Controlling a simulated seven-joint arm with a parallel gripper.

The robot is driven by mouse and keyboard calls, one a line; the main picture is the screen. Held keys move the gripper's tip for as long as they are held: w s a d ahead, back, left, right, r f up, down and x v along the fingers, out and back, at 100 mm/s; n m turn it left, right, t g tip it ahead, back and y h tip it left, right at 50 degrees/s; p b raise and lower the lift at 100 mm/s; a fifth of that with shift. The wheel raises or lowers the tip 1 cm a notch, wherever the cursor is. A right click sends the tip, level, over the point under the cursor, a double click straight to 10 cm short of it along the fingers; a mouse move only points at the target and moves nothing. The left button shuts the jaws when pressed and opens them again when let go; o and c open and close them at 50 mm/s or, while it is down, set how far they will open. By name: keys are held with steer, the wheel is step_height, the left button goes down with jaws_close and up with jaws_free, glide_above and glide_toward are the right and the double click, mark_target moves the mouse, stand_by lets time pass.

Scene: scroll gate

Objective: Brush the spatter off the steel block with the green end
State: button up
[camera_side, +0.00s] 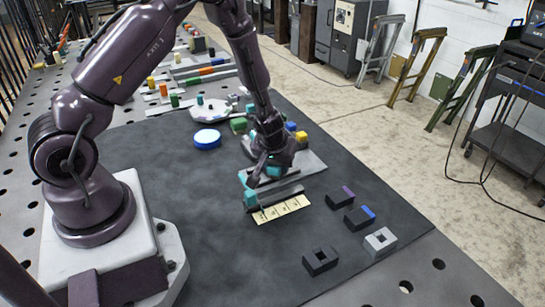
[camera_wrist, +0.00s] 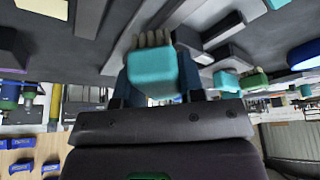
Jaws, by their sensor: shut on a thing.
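My gripper (camera_side: 268,172) is low over a grey plate (camera_side: 308,162) in the side view. In the wrist view my gripper (camera_wrist: 155,75) is shut on a teal block with tan bristle-like tips (camera_wrist: 152,68). A green block (camera_side: 238,125) lies behind the plate in the side view; a green piece with pale tips (camera_wrist: 255,80) shows in the wrist view. A light grey block with a dark top opening (camera_side: 380,241) lies on the mat at the front right. I cannot tell which piece is the steel block, and no spatter can be made out.
A yellow numbered strip (camera_side: 282,209) lies before the plate, with a teal piece (camera_side: 250,198) beside it. Dark blocks (camera_side: 320,260) lie at the right, one with a blue end (camera_side: 360,217). A blue disc (camera_side: 207,138) is behind. The mat's front left (camera_side: 220,250) is clear.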

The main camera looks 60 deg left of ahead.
steer(key=shift+d+r, duration=0.2)
steer(key=shift+r, duration=3.85)
